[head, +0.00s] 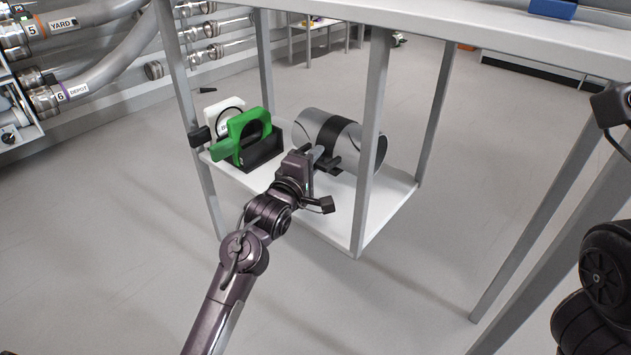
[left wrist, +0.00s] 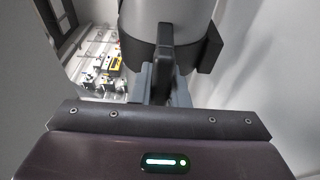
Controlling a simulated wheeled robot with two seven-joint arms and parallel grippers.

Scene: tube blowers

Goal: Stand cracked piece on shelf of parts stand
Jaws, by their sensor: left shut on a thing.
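The piece (head: 315,122) is a grey cylinder with a black band and a black handle. It lies on its side, at or just above the lower shelf (head: 384,198) of the parts stand; I cannot tell whether it touches. My left gripper (head: 318,160) reaches in from the front and is shut on the black handle. In the left wrist view the fingers (left wrist: 160,82) clasp the handle, with the piece's grey body (left wrist: 168,12) beyond. My right gripper is out of view; only dark parts of that arm show at the right edge.
Grey legs (head: 371,130) frame the shelf, and the stand's white top (head: 480,30) lies above. Bare shelf shows at front right.

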